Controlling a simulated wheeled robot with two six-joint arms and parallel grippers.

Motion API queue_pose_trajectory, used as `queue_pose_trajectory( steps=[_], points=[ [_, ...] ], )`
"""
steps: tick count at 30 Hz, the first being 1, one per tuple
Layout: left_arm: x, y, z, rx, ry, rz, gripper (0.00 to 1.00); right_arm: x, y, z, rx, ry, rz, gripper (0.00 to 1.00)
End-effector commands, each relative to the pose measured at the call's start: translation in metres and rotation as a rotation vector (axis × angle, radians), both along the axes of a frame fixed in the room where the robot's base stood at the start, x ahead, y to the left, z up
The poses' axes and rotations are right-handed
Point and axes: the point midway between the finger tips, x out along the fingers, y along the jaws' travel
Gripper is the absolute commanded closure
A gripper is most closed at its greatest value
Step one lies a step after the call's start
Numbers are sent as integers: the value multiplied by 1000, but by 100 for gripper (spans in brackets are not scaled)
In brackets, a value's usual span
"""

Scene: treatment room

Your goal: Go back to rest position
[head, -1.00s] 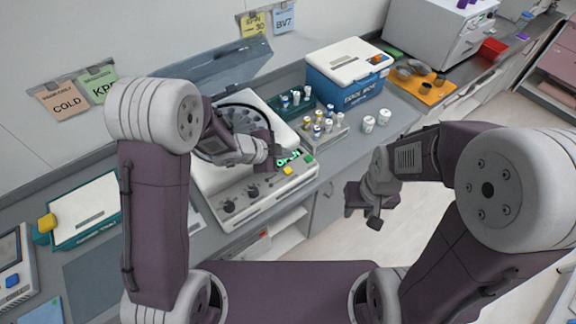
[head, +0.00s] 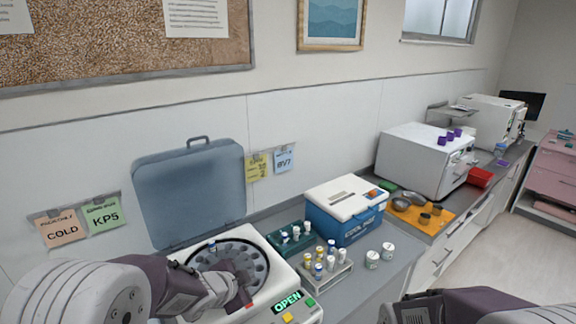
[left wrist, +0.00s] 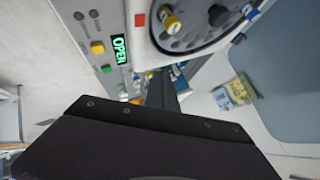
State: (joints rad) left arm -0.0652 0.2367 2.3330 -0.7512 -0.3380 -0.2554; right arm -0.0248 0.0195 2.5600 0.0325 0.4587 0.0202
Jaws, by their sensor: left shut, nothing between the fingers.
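My left gripper (head: 246,298) is over the front edge of the centrifuge rotor (head: 256,262), left of the green OPEN display (head: 287,301). Its fingers are shut and empty. In the left wrist view the dark gripper body fills the bottom, with the fingers (left wrist: 162,88) pointing toward the centrifuge. The centrifuge lid (head: 190,190) stands raised. A blue-capped tube (head: 212,246) sits in the rotor; a yellow-capped tube (left wrist: 170,22) shows there in the left wrist view. Part of my right arm (head: 480,308) shows at the bottom right; its gripper is out of frame.
A tube rack (head: 325,278) and a dark green rack (head: 290,243) stand right of the centrifuge. Behind them is a blue cool box (head: 345,222). Two white jars (head: 380,255) stand on the counter. An orange mat (head: 425,220) with bowls lies farther right.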

Motion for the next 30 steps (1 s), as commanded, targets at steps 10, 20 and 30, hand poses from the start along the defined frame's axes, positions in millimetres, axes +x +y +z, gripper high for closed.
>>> queue_pose_trajectory(
  steps=[10,20,30],
  points=[
    [-185,78,-74,-243,695,982,100,0,0,-11,0,-1,0,64],
    [-208,74,-77,-254,793,1072,100,0,0,-11,0,-1,0,64],
    [-207,74,-77,-254,791,1069,100,0,0,-11,0,0,0,64]
  ],
)
